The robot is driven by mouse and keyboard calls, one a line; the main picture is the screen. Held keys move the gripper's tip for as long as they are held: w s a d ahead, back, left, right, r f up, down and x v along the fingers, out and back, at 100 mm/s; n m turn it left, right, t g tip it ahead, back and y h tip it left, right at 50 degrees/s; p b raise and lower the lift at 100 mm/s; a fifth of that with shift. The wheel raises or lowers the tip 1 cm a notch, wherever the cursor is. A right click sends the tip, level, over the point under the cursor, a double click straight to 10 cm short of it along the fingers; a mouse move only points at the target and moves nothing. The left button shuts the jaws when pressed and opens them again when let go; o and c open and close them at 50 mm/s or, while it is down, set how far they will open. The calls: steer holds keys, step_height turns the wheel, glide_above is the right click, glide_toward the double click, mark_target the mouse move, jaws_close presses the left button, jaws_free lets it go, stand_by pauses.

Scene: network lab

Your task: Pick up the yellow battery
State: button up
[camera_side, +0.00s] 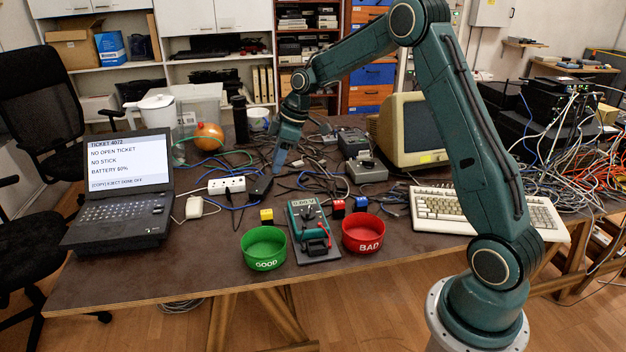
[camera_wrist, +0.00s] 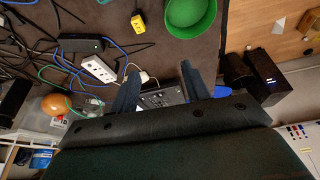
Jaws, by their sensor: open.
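The yellow battery (camera_side: 266,216) is a small block standing on the dark table, just behind the green bowl. It also shows in the wrist view (camera_wrist: 138,22) near the top edge, left of the green bowl. My gripper (camera_side: 278,168) is above the back part of the table, behind the battery and clear of it. In the wrist view, the two fingers of my gripper (camera_wrist: 159,74) are spread apart with nothing held between them. The laptop and a white cable show beyond the gap.
The green GOOD bowl (camera_side: 265,249), the tester (camera_side: 314,232) and the red BAD bowl (camera_side: 363,234) stand near the front edge. A red block (camera_side: 338,208) and a blue block (camera_side: 360,204) stand behind them. A white power strip (camera_side: 226,186) and tangled cables lie behind the yellow battery.

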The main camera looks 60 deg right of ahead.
steer(key=n, duration=0.1)
glide_toward(267, 211)
step_height(267, 211, up, 3)
steer(key=d, duration=0.1)
steer(key=shift+s+f+y, duration=0.1)
steer(key=shift+s+y, duration=0.3)
steer(key=shift+s, duration=0.05)
steer(key=shift+f, duration=0.1)
steer(key=x, duration=0.8)
steer(key=shift+f, duration=0.15)
steer(key=shift+a, duration=0.1)
steer(key=shift+f, duration=0.1)
steer(key=shift+x, duration=2.6)
steer(key=shift+d, duration=0.2)
steer(key=shift+c, duration=0.2)
